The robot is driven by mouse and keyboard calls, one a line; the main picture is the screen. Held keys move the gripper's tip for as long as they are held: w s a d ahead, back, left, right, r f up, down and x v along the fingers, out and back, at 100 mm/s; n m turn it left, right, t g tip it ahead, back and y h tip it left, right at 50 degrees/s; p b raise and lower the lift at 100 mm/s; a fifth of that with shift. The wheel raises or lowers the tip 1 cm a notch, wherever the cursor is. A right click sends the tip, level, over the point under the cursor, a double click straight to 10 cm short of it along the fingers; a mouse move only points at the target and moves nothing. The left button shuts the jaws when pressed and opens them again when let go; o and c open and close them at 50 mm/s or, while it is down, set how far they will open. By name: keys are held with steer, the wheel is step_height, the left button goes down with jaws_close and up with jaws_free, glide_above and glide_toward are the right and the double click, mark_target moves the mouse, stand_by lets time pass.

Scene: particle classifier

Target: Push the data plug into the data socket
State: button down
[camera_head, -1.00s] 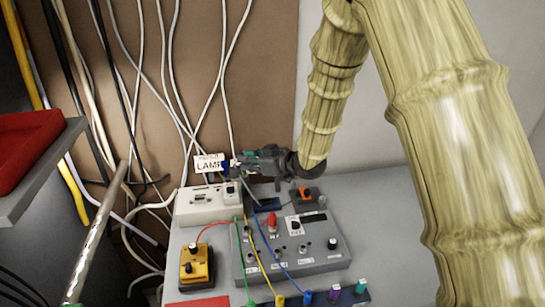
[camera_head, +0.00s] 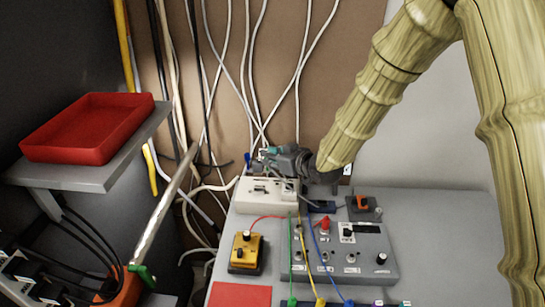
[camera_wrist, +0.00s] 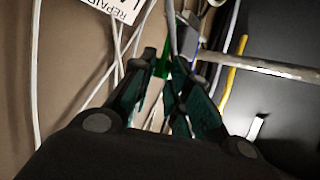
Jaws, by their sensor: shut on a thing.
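My gripper (camera_head: 262,155) is above the back of a beige box (camera_head: 285,196) on the bench in the head view, its fingers pointing left. A small blue piece (camera_head: 247,160) shows at its fingertips; I take it for the data plug. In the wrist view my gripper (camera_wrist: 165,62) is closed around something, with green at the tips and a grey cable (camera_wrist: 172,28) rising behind. The plug's face is hidden. The beige box has dark openings on top, but I cannot tell which opening here is the data socket.
A grey control panel (camera_head: 335,266) with knobs and coloured leads stands right of a yellow box (camera_head: 246,253). A red tray (camera_head: 90,128) sits on a shelf at left. Cables hang along the brown back wall (camera_head: 345,60). A metal rod (camera_head: 165,205) slants up at left.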

steer(key=shift+m+t+b, duration=0.3)
steer(key=shift+b, duration=0.1)
steer(key=shift+f+b, duration=1.6)
steer(key=shift+f, duration=1.3)
steer(key=shift+s+f+b, duration=0.1)
steer(key=shift+f+b, duration=0.65)
steer(key=shift+f, duration=0.55)
steer(key=c, duration=1.3)
jaws_free()
steer(key=shift+d, duration=0.1)
steer(key=v, duration=1.1)
steer(key=shift+s+r, duration=0.3)
steer(key=shift+d+r, duration=0.1)
